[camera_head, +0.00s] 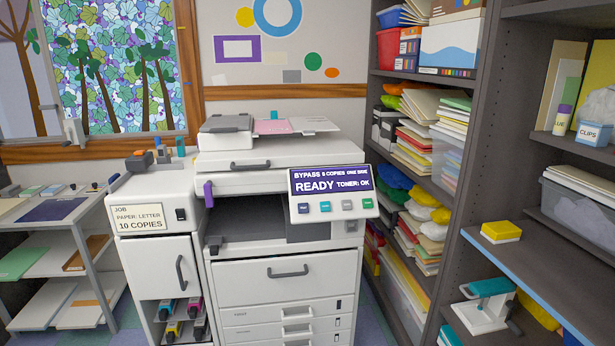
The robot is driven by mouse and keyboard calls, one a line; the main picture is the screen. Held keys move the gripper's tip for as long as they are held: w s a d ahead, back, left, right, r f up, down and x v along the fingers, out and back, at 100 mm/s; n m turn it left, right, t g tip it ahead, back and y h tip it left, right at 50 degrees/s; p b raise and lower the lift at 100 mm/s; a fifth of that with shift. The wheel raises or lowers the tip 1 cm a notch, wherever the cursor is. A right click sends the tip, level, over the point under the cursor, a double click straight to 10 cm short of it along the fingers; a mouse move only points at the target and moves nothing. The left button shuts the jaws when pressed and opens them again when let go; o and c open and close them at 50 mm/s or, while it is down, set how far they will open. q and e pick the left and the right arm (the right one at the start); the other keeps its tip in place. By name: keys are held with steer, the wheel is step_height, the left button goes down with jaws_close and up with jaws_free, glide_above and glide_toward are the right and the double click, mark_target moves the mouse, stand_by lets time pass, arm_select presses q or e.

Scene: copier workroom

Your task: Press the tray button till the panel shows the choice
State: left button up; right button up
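The copier (280,185) stands in the middle of the view. Its tilted panel screen (330,180) reads BYPASS, a copies number too small to be sure of, ONE SIDE, READY and TONER: OK. Below the screen is a row of small buttons: a dark blue one (304,208), a teal-blue one (325,206), a grey one (347,205) and a green one (367,203). Their labels are too small to read, so I cannot tell which is the tray button. A job card (139,218) at the left reads PAPER: LETTER with a copies line. Neither gripper is in view.
Paper drawers (285,318) are shut below the copier. A side cabinet (155,266) holds toner bottles (172,328) underneath. A paper shelf unit (60,240) stands left. Crowded dark shelves (455,200) close off the right. Nothing blocks the panel's front.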

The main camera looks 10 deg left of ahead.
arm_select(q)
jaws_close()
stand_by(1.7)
